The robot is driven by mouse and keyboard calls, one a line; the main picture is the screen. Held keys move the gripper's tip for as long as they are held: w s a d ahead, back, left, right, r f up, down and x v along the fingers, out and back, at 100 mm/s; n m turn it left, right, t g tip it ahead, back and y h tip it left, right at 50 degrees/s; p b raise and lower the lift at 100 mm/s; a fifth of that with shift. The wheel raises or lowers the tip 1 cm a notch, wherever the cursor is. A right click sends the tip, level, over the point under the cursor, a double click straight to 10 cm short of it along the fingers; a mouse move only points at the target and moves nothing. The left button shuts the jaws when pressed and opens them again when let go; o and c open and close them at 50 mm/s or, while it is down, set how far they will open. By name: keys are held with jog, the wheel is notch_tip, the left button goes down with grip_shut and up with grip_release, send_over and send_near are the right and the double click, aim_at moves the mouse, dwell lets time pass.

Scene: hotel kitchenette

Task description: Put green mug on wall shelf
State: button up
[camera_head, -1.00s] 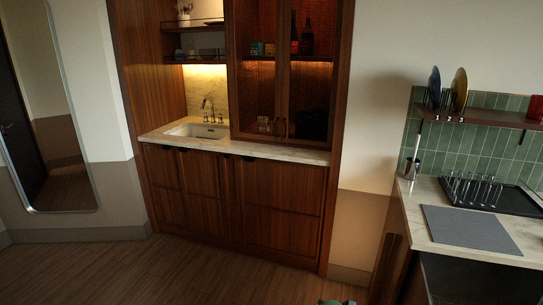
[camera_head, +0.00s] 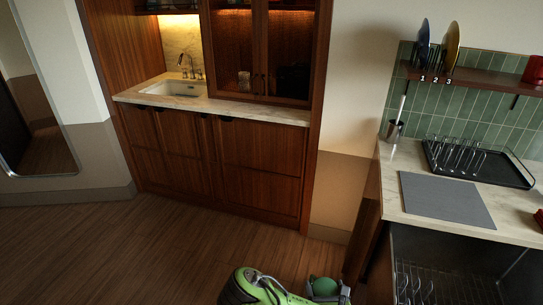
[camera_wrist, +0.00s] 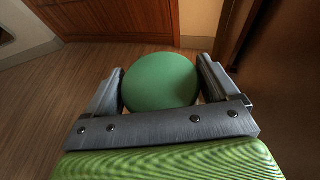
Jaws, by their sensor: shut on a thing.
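The green mug (camera_wrist: 160,84) is held between the two fingers of my gripper (camera_wrist: 161,70), which is shut on it. The wrist view shows its round green face; no handle is visible there. In the head view the mug (camera_head: 322,287) is at the bottom edge, partly cut off, beside my green wrist. The wall shelf (camera_head: 490,83) is a dark wooden board on green tiles at the upper right. The mug is well below the shelf and apart from it.
Plates (camera_head: 452,45) stand in a rack at the shelf's left, marked 1, 2, 3. A red mug (camera_head: 534,70) sits at its right. Floor (camera_head: 160,250) is clear at left.

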jog(key=w+r+p, duration=0.3)
jog(key=r+p, duration=1.1)
jog(key=r, duration=0.5)
jog(key=shift+w+d+r+p, duration=0.15)
jog(key=shift+d+r+p, duration=0.05)
jog(key=shift+r+p, duration=0.1)
jog(key=shift+f, duration=0.1)
